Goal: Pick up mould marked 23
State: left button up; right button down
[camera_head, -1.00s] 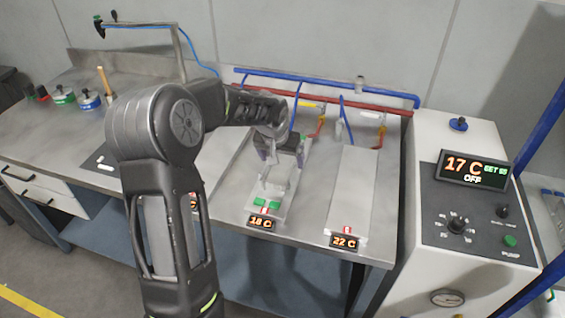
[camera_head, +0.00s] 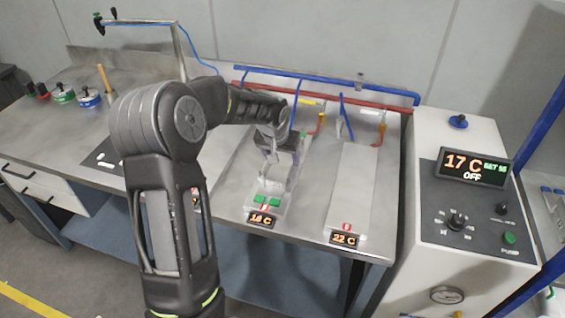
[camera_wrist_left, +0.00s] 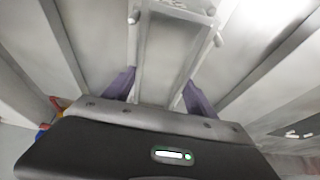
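A pale metal mould (camera_head: 272,182) lies on the middle plate with the 18 C display (camera_head: 261,219). No number 23 can be read on it. My right gripper is not in view.
An empty plate with a 22 C display (camera_head: 344,239) lies to the right. Blue and red pipes (camera_head: 330,83) run along the back. A control cabinet (camera_head: 465,205) reading 17 C, OFF stands right. My left arm hides part of the bench (camera_head: 55,128).

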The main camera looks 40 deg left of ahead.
aim_at(282, 164)
pick_arm(q)
grip_shut()
jog(key=shift+w+r, duration=0.1)
dwell(0.6)
jog(key=shift+r, duration=0.1)
jog(key=shift+r, duration=0.2)
notch_tip(282, 164, up, 10)
jog(key=b, duration=0.1)
jog(key=shift+f, duration=0.25)
dwell(0.4)
